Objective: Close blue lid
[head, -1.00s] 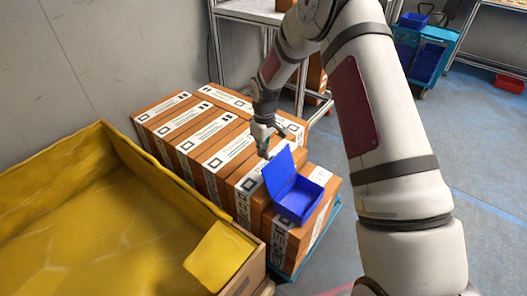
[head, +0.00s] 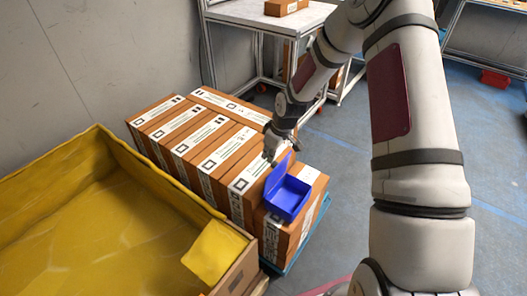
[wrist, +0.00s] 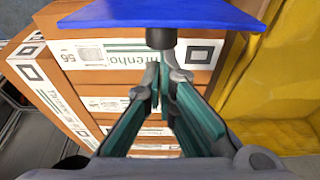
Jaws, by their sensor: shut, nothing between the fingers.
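A small blue box (head: 289,197) sits on the front right carton of the stack in the head view. Its blue lid (head: 278,174) stands up, open, on the box's left side. In the wrist view the lid (wrist: 160,14) spans the top of the picture, just beyond the fingertips. My gripper (head: 270,155) is behind the lid, on the side away from the box's opening, pointing down. In the wrist view my gripper (wrist: 157,75) is shut and empty, its fingertips together close to the lid. I cannot tell whether they touch it.
Several brown cartons (head: 187,137) with white labels stand packed together under my gripper. A large yellow-lined bin (head: 100,215) is at the left. A white table (head: 262,14) stands behind.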

